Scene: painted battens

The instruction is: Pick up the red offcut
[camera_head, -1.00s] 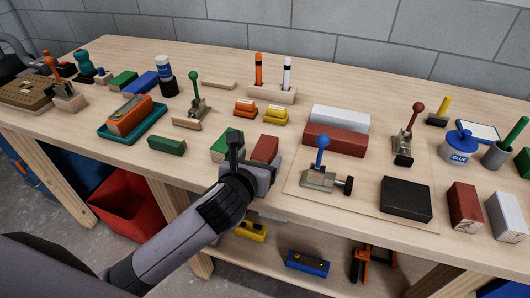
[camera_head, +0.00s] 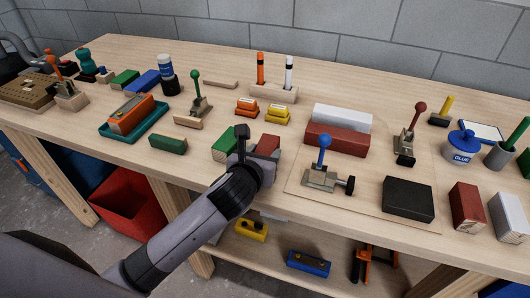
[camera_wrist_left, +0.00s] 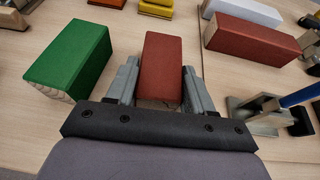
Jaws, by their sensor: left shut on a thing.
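The red offcut (camera_head: 267,144) is a short red block near the front edge of the bench, just left of the blue-knobbed clamp. My left gripper (camera_head: 259,153) is shut on it. In the left wrist view the red offcut (camera_wrist_left: 163,62) sits between the two grey fingers of my left gripper (camera_wrist_left: 162,82), one on each side. Its near end is partly hidden by the gripper body. I cannot tell whether it is clear of the bench top. My right gripper is not in view.
A green block (camera_wrist_left: 75,57) stands close on the left. The blue-knobbed clamp (camera_head: 321,178) is close on the right. A longer red batten (camera_head: 336,139) lies behind it, with a white one (camera_head: 341,119). A black block (camera_head: 408,199) lies further right.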

